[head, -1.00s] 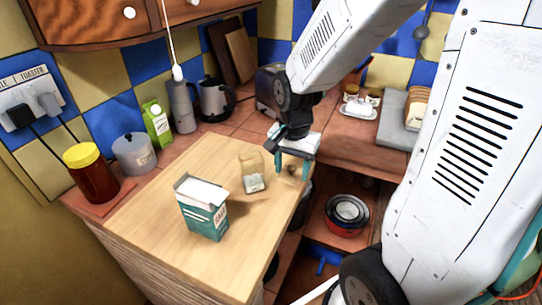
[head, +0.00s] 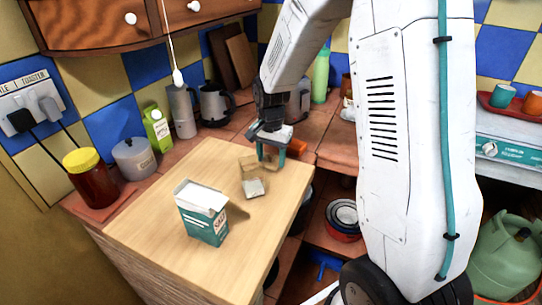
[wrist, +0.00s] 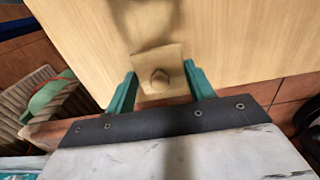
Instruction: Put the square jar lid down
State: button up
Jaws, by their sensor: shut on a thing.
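The square jar lid (wrist: 160,78) is pale wood with a round knob. In the wrist view it lies between the teal fingers of my gripper (wrist: 161,88), which is shut on it. In the head view my gripper (head: 272,152) is low at the far right edge of the wooden worktop (head: 150,240), just behind and right of a clear square jar (head: 252,187) with white contents. The lid is hard to make out there. I cannot tell whether it touches the worktop.
A teal and white salt box (head: 203,212) stands in the middle of the worktop. A yellow-lidded jar (head: 90,177), a grey canister (head: 133,157) and a green carton (head: 157,127) line the back left. The worktop's front left is clear.

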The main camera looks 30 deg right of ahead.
aim_at(271, 155)
jog(key=shift+f, duration=0.15)
jog(key=o, duration=0.9)
jog(key=shift+o, duration=0.2)
notch_tip(271, 155, up, 12)
jog(key=s+a+r+n, duration=0.2)
jog(key=s+r, duration=0.2)
jog(key=s, duration=0.2)
jog(key=s+a+r+n, duration=0.2)
jog(key=s+r+n, duration=0.15)
jog(key=s, duration=0.35)
jog(key=s+a+n, duration=0.1)
jog(key=s+n, duration=0.1)
jog(key=s, duration=0.6)
jog(key=s+a+n+t, duration=0.1)
jog(key=s+n, duration=0.2)
jog(key=s, duration=0.5)
jog(key=shift+a, duration=0.3)
